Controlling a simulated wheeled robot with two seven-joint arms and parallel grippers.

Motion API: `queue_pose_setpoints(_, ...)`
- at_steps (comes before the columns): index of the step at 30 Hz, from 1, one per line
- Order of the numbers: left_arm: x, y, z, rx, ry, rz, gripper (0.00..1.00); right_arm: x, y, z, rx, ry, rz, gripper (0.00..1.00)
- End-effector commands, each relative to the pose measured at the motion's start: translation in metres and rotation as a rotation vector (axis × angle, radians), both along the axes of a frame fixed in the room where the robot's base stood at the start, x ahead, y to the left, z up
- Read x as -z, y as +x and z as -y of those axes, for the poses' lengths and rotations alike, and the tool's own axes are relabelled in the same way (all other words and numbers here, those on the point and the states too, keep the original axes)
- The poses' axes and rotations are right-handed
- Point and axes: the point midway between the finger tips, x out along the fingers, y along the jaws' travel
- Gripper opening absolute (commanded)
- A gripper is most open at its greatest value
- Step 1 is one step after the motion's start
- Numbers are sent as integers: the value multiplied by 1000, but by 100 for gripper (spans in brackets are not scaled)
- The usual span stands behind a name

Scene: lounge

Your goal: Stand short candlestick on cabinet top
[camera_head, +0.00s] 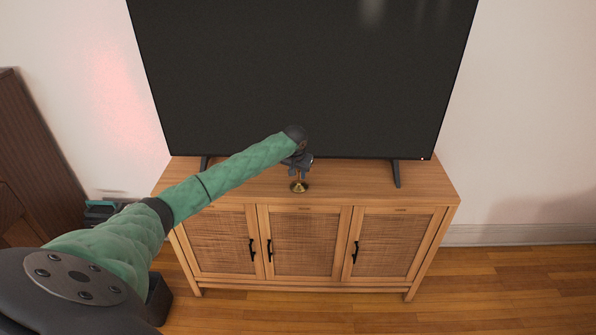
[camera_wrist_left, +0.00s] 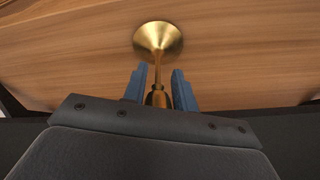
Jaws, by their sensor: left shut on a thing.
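The short candlestick (camera_head: 299,187) is brass-coloured with a round flared base and a thin stem. In the head view it is upright at the middle of the wooden cabinet top (camera_head: 370,183), near the front edge. My left gripper (camera_head: 299,168) is shut on its upper part. In the left wrist view the candlestick (camera_wrist_left: 158,37) stands between the blue fingers of my left gripper (camera_wrist_left: 160,88), its base against the wood grain. I cannot tell whether the base touches the top or hangs just above it. My right gripper is not in view.
A large black television (camera_head: 310,75) stands on the cabinet behind my left gripper, its feet (camera_head: 396,173) on the top. The cabinet top is clear on both sides of the candlestick. A dark wooden piece of furniture (camera_head: 35,150) is at the left. Wooden floor (camera_head: 490,285) lies free at the right.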

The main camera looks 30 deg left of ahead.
Motion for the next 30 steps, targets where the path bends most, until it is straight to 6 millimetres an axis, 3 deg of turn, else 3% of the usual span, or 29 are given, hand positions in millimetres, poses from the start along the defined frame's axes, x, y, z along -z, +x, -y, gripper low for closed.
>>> queue_pose_setpoints(10,1,1,0,0,-1,1,0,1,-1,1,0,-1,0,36)
queue_pose_setpoints(11,3,0,0,0,0,0,30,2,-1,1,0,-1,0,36)
queue_pose_setpoints(14,3,0,0,0,0,0,49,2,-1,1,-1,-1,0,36)
queue_pose_setpoints(27,-6,-1,1,0,-1,2,50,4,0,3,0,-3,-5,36)
queue_pose_setpoints(30,-19,-5,3,2,-1,3,50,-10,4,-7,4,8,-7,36)
